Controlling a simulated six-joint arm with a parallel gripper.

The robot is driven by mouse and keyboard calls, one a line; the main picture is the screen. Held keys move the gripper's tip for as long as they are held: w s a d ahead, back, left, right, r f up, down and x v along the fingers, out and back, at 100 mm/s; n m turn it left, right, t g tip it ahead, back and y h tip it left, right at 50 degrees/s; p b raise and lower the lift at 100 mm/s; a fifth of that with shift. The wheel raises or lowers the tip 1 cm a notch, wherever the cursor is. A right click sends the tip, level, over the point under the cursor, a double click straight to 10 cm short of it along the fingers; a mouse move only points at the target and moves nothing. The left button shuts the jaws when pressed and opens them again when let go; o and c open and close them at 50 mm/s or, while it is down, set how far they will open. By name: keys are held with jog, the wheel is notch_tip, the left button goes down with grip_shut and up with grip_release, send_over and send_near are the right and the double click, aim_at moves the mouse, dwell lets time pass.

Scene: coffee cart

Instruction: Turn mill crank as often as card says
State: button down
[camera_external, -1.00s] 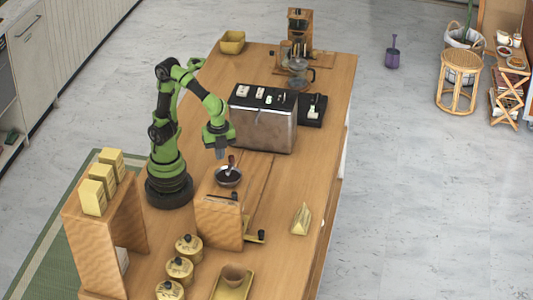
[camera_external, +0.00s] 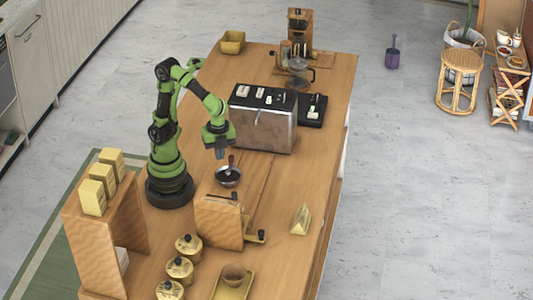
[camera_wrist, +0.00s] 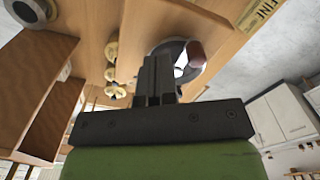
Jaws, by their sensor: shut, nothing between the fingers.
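The mill is a wooden box (camera_external: 219,222) with a dark round bowl (camera_external: 228,178) at its top. A small reddish-brown knob (camera_external: 231,160) stands over the bowl; it shows larger in the wrist view (camera_wrist: 196,54), beside my fingers. A brass piece with a dark end (camera_external: 257,237) sticks out low on the mill's right side. My gripper (camera_external: 221,154) points down just above and left of the bowl. Its fingers (camera_wrist: 155,65) are shut and empty. A yellow tent card (camera_external: 301,220) stands right of the mill; its count cannot be read here.
A metal espresso machine (camera_external: 263,128) stands behind the mill. Several brass canisters (camera_external: 180,270) and a tray with a cup (camera_external: 234,284) are in front. A wooden shelf with yellow boxes (camera_external: 93,197) stands left. The table right of the mill is mostly clear.

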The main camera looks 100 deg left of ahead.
jog(key=shift+f, duration=1.9)
dwell(0.4)
jog(key=shift+r, duration=0.25)
jog(key=shift+r, duration=0.65)
